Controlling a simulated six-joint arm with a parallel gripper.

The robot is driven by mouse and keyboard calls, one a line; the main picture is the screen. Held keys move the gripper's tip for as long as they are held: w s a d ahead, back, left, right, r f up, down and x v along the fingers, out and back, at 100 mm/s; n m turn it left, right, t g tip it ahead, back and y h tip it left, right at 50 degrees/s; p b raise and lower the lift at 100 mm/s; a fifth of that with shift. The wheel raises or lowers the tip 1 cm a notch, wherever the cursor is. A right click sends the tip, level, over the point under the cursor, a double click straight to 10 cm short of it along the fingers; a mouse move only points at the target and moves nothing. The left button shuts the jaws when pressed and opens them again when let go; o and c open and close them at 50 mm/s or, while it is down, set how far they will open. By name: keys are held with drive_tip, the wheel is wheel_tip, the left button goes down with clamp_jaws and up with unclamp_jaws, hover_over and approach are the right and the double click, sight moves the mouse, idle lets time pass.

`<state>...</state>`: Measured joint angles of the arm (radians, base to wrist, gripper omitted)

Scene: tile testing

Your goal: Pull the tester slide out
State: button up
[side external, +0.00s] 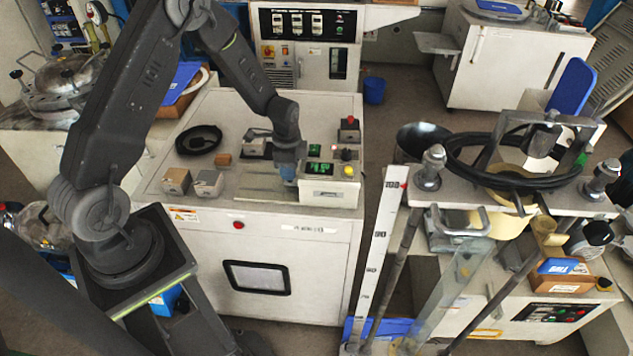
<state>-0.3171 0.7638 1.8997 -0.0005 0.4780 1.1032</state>
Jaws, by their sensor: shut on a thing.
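The tester (330,190) is a small white box with green displays and a yellow button, standing at the right of the white cabinet top. My gripper (288,178) points down at the tester's left side. Its fingers are small and partly blurred here, and they are shut on what looks like the tester slide. A flat grey strip (262,196) lies along the cabinet top just left of the tester; I cannot tell whether it is part of the slide.
A red-button box (349,130) stands behind the tester.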

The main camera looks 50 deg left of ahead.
drive_tip(key=shift+s+a, duration=1.95)
drive_tip(key=shift+s+a, duration=2.1)
drive_tip(key=o, duration=0.8)
drive_tip(key=shift+r, duration=0.1)
drive_tip(key=shift+r, duration=2.95)
